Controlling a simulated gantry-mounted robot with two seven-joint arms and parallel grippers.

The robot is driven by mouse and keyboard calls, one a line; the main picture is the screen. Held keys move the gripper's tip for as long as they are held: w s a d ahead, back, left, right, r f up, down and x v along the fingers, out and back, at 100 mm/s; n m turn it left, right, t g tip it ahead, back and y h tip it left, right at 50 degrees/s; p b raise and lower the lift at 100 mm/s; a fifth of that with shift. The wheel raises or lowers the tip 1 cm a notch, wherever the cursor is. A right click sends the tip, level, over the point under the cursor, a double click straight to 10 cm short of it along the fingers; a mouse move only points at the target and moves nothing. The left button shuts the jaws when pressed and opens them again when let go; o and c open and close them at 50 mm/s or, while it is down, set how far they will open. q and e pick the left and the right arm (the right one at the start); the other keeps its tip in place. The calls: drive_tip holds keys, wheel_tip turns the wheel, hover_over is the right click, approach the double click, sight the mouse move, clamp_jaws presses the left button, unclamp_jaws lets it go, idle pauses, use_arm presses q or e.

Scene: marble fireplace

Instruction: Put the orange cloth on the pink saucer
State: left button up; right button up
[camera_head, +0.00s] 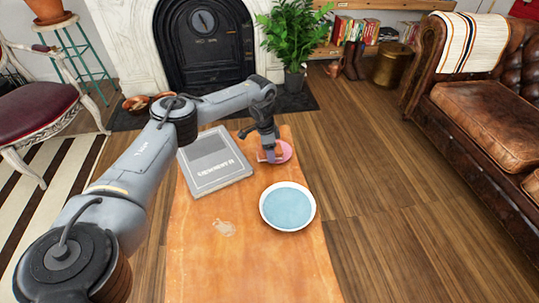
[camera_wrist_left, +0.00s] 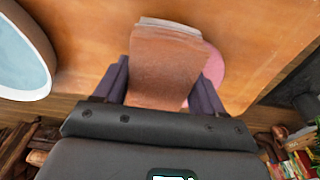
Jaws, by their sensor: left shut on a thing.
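The orange cloth (camera_wrist_left: 168,65) is between the two fingers of my left gripper (camera_wrist_left: 160,90) in the left wrist view. My left gripper, also in the head view (camera_head: 268,158), is shut on the cloth. The pink saucer (camera_head: 285,152) lies on the wooden table near its far end, right by the gripper. In the wrist view, the saucer (camera_wrist_left: 214,68) shows to the right of the cloth, which partly covers it from sight. I cannot tell whether the cloth touches the saucer. My right gripper is not in view.
A white bowl with a blue inside (camera_head: 288,207) stands nearer on the table (camera_head: 250,265). A grey box or book (camera_head: 213,162) lies left of the gripper. A small pale mark or object (camera_head: 224,228) is on the near table, which is otherwise clear.

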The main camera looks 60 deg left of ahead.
use_arm(q)
drive_tip(key=shift+f, duration=0.35)
drive_tip(key=shift+r, duration=0.1)
drive_tip(key=shift+f, duration=0.2)
drive_tip(key=o, duration=1)
drive_tip(key=shift+f, duration=0.1)
